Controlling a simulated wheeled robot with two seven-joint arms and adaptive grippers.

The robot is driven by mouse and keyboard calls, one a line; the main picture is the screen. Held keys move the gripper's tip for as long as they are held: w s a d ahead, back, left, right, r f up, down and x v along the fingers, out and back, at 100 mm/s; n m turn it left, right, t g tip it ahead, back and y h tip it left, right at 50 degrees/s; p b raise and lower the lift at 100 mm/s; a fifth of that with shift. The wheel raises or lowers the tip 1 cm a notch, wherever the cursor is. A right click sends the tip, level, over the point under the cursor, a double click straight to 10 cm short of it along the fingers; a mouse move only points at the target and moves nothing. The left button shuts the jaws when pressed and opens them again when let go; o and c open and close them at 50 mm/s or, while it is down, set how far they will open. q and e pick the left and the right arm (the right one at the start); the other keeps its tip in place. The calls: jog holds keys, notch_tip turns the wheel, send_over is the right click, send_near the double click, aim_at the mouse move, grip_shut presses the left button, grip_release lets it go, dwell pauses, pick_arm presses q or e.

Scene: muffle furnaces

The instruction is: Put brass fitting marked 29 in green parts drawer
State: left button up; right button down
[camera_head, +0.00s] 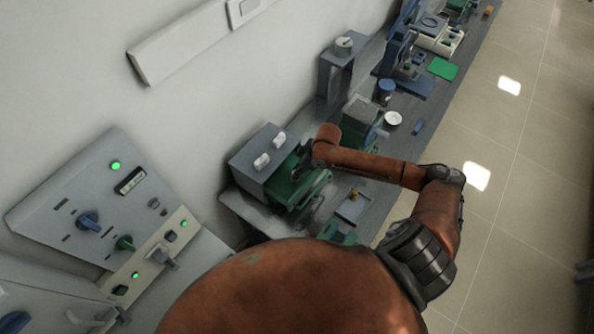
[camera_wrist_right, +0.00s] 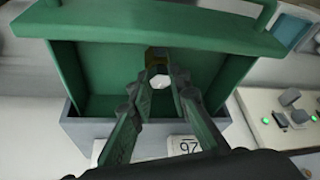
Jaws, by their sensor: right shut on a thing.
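The green parts drawer (camera_wrist_right: 95,75) is pulled open from its grey cabinet (camera_wrist_right: 85,130), and its inside shows in the right wrist view. My right gripper (camera_wrist_right: 160,75) reaches into the drawer space, its fingers shut on the brass fitting (camera_wrist_right: 157,54), which has a pale round face. Any number on the fitting cannot be read. I cannot tell whether the fitting touches the drawer floor. In the head view my right gripper (camera_head: 303,168) is over the open green drawer (camera_head: 297,191), and the held fitting is hidden. My left gripper is not in view.
A grey tray (camera_head: 346,212) with a small brass piece (camera_head: 354,193) lies on the bench to the right of the drawer. A white dish (camera_head: 393,118), a blue jar (camera_head: 386,90) and a green mat (camera_head: 442,69) are farther along. A control panel (camera_head: 110,200) stands at left.

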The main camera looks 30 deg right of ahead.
jog(key=c, duration=1.8)
grip_release()
jog(key=v, duration=1.2)
jog(key=shift+r+b, duration=0.1)
jog(key=shift+b, duration=0.2)
